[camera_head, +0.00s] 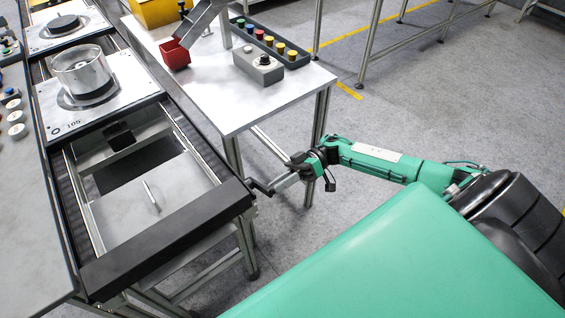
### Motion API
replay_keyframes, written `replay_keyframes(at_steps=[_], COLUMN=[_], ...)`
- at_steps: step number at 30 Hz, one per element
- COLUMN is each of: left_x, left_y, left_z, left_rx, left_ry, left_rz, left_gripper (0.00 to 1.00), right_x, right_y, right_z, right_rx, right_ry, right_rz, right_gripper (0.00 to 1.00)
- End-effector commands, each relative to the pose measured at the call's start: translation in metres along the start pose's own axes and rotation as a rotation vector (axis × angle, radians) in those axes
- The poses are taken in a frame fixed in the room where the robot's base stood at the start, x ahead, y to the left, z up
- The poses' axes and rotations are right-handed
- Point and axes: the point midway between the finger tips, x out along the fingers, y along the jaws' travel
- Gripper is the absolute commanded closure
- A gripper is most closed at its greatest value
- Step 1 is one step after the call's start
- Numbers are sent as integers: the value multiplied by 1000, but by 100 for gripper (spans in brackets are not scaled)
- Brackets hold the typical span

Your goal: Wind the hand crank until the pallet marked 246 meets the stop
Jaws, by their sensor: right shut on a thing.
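The nearer pallet (128,97) on the conveyor is a pale plate marked 105, with a clear round cover over a dark disc. A farther pallet (40,47) carries a black disc; its mark is too small to read. No mark 246 is readable. The hand crank (258,187) sticks out from the right side of the conveyor's near end. My right gripper (281,183) is shut on the crank's handle, low beside the conveyor. I cannot tell for sure which part is the stop. My left gripper is not in view.
A dark end bar (165,246) closes the conveyor's near end. A side table (283,97) holds a red bin (175,54), a grey button box (259,67) and a tray of coloured knobs (272,42). Its leg stands close behind my right gripper.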

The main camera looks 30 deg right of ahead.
Motion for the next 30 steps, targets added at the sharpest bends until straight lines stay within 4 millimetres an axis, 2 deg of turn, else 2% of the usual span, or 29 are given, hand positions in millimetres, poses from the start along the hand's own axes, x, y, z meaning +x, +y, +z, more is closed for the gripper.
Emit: replay_keyframes(at_steps=[1,10,18,30], left_x=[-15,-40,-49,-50], left_y=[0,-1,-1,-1], left_z=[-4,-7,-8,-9], left_rx=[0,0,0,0], left_ry=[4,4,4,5], left_rz=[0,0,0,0], left_gripper=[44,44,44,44], right_x=[-2,-1,-1,-1], right_y=[-5,-4,-1,0], right_z=[-14,-28,-33,-33], right_rx=[33,234,324,344], right_ry=[2,3,3,4], right_rz=[4,2,2,1], right_gripper=[100,100,100,100])
